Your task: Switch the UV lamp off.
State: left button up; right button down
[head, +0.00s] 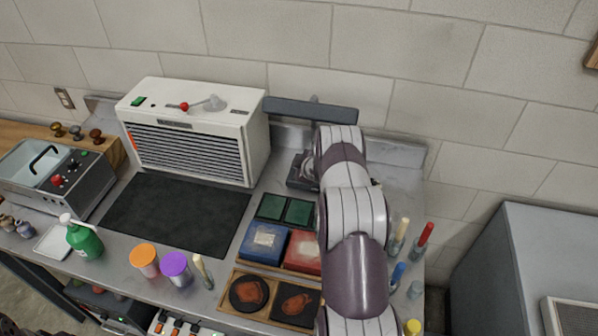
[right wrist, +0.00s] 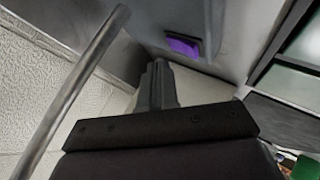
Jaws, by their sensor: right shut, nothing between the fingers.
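The UV lamp has a long dark grey head (head: 310,111) on a stand at the back of the bench, right of the white cabinet. Its base (head: 301,172) is partly hidden behind my right arm. In the right wrist view, a purple square switch (right wrist: 184,47) sits on a grey housing, with a metal post (right wrist: 80,85) to its left. I cannot tell whether the switch is lit. My right gripper (right wrist: 160,68) is shut and empty, its tips slightly below and left of the switch, seemingly apart from it. The arm hides this gripper in the head view.
A white louvred cabinet (head: 190,120) with a red-knobbed lever stands left of the lamp. Trays of samples (head: 262,245) lie in front of it. Upright brushes or tools (head: 422,240) stand right of my arm. A dark mat (head: 175,212) is clear.

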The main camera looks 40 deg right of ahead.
jog(key=shift+s+a+r+p, duration=0.15)
jog(key=shift+r+p, duration=0.7)
jog(key=shift+r, duration=0.45)
jog(key=shift+s+a+r+p, duration=0.1)
jog(key=shift+r+p, duration=0.7)
jog(key=shift+r, duration=0.45)
jog(key=shift+w, duration=0.1)
